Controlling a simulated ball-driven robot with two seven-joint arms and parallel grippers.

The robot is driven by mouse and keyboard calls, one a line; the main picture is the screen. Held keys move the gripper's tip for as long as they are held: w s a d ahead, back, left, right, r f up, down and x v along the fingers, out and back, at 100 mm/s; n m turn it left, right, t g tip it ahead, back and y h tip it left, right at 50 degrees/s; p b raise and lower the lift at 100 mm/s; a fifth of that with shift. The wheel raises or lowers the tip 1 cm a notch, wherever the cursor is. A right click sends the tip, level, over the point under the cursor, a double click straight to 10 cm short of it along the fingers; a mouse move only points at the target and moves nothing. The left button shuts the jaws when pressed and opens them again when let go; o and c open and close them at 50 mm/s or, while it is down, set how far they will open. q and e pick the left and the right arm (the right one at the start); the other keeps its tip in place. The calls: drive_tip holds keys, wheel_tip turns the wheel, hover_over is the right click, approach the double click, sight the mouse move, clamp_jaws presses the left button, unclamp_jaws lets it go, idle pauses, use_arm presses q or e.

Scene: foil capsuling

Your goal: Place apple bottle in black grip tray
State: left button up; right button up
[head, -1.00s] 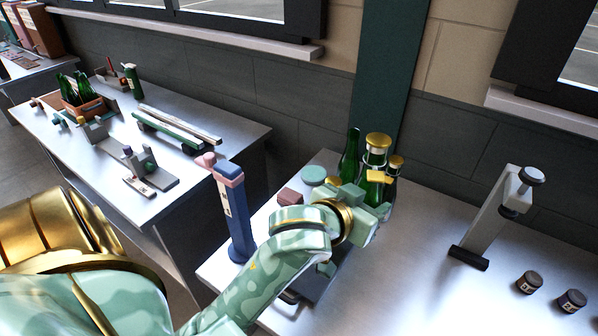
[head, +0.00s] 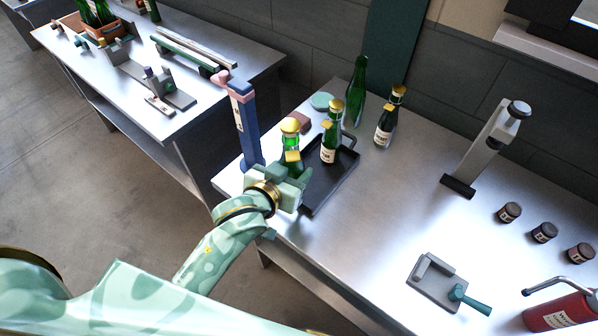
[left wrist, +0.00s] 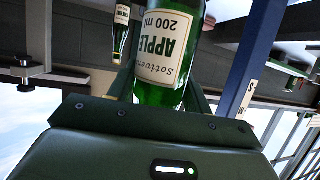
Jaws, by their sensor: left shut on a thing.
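My left gripper (head: 291,186) is shut on a green bottle (head: 290,141) with gold foil at its top, held upright beside the left side of the black tray (head: 322,192). In the left wrist view this bottle (left wrist: 165,60) has a cream label reading "APPLE", seen upside down, between the fingers. A similar labelled, gold-topped bottle (head: 331,142) stands in the tray, just right of the held one. Whether the held bottle's base touches anything is hidden by my gripper. My right gripper is not in view.
A gold-topped bottle (head: 387,117) and a green bottle without foil (head: 358,90) stand behind the tray. A blue post (head: 244,125) rises close left of my gripper.

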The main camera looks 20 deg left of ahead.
use_arm(q)
drive_tip(key=w+f+b, duration=0.1)
drive_tip(key=w+f, duration=0.1)
drive_tip(key=f, duration=0.1)
drive_tip(key=w+f+b, duration=0.1)
drive_tip(key=w+f, duration=0.1)
drive_tip(key=f, duration=0.1)
drive_tip(key=w+a+f+b, duration=0.1)
drive_tip(key=w+f+b, duration=0.1)
drive_tip(key=f, duration=0.1)
drive_tip(key=shift+w+f, duration=0.35)
drive_tip(key=shift+f, duration=0.05)
drive_tip(key=o, duration=1.3)
drive_tip(key=shift+f, duration=0.1)
